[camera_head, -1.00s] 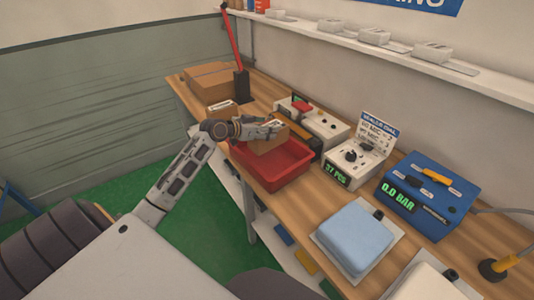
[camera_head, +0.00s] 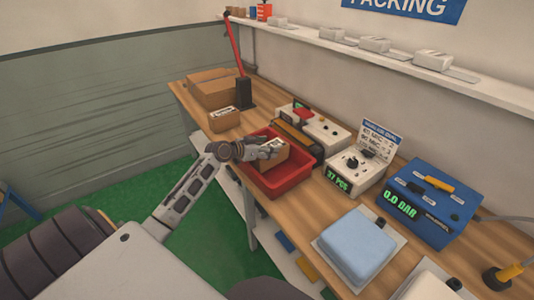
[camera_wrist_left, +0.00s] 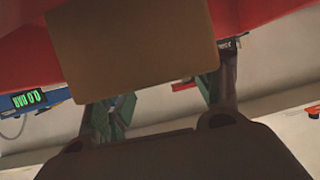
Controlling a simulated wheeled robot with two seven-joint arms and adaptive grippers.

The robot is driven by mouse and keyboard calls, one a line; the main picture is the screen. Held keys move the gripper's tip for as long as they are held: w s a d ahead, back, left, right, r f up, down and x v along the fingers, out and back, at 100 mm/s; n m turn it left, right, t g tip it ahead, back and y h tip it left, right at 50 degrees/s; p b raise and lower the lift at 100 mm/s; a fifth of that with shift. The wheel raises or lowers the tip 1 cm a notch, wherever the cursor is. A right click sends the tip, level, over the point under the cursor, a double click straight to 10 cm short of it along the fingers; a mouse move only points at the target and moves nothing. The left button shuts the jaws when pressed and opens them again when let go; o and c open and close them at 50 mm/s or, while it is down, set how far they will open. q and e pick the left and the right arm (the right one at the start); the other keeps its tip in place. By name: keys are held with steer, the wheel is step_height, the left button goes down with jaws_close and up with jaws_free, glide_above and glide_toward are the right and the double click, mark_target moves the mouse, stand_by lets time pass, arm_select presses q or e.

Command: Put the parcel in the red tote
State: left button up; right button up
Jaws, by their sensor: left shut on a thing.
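The parcel (camera_head: 273,151) is a small brown cardboard box with a white label on top. My left gripper (camera_head: 262,150) is shut on it and holds it inside the outline of the red tote (camera_head: 285,187). The tote is an open tray on the wooden bench. In the left wrist view the parcel (camera_wrist_left: 135,45) fills the space in front of the fingers, with red tote wall around it. I cannot tell whether the parcel touches the tote floor. My right gripper is not in view.
Another labelled brown box (camera_head: 225,120) and a larger carton (camera_head: 211,88) stand at the bench's far left. A sealer (camera_head: 312,131) is right behind the tote. A dial unit (camera_head: 356,167), a blue device (camera_head: 428,205) and a pale blue pad (camera_head: 355,245) stand to the right.

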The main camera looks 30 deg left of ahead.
arm_select(q)
steer(key=shift+f, duration=1.45)
steer(key=o, duration=1.3)
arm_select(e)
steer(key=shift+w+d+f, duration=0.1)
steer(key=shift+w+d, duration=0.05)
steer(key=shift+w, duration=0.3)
